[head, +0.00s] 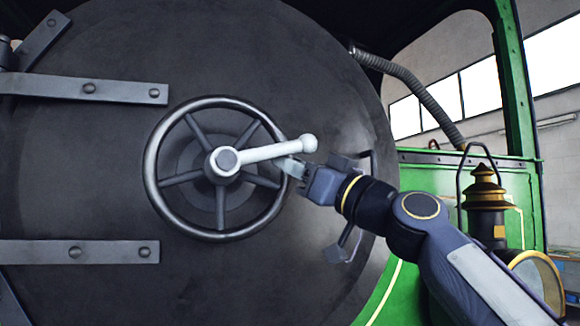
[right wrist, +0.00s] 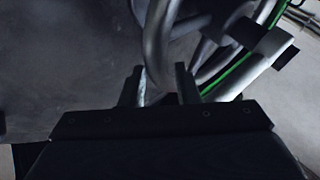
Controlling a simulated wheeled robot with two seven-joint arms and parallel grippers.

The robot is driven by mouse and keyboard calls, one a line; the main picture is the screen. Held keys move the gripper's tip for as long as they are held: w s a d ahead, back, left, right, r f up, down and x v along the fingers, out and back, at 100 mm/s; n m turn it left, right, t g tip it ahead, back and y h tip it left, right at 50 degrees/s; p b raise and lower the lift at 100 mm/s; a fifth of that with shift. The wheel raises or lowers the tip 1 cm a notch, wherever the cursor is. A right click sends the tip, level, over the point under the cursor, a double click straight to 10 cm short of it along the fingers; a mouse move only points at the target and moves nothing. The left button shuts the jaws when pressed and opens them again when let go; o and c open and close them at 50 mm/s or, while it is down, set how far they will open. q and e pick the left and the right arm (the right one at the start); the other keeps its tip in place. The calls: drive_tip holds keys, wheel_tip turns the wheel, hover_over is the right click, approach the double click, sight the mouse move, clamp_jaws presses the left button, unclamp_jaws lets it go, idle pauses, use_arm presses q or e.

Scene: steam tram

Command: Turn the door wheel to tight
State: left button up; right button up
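The door wheel (head: 153,160) is a grey spoked ring at the middle of the dark round door (head: 90,190). A white handle (head: 270,152) with a ball end reaches from its hub to the right, just above my right gripper. My right gripper (head: 291,166) is at the right side of the wheel rim. In the right wrist view its two fingers (right wrist: 160,82) stand apart, with the rim (right wrist: 155,40) reaching down between them and a gap beside the right finger. My left gripper is out of view.
Flat hinge straps (head: 110,92) cross the door's left side. Small clamps (head: 340,250) sit at its right edge near my right arm. A black and brass lamp (head: 486,195) stands at the right, before green bodywork. A ribbed hose (head: 415,85) hangs above.

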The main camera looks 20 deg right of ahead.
drive_tip(key=b+v, duration=0.3)
drive_tip(key=v, duration=0.3)
drive_tip(key=shift+s, duration=0.15)
drive_tip(key=shift+d+f, duration=0.1)
drive_tip(key=shift+d, duration=0.05)
drive_tip(key=s+f+m+g+h, duration=0.2)
drive_tip(key=f+g+h, duration=0.1)
drive_tip(key=f, duration=1.2)
drive_tip(key=s+f+m+g+h, duration=0.2)
drive_tip(key=f+g+h, duration=0.1)
drive_tip(key=f, duration=1.2)
drive_tip(key=s+f+m+g+h, duration=0.1)
drive_tip(key=s+f, duration=0.4)
drive_tip(key=f, duration=0.5)
drive_tip(key=s+f+m+g+h, duration=0.1)
drive_tip(key=s+f+m+g, duration=0.1)
drive_tip(key=s+f, duration=0.4)
drive_tip(key=s+d+f+m+g+h, duration=0.1)
drive_tip(key=s+f+g, duration=0.3)
drive_tip(key=f, duration=1)
drive_tip(key=shift+s+f+m, duration=0.4)
drive_tip(key=shift+s, duration=0.8)
drive_tip(key=shift+d, duration=0.15)
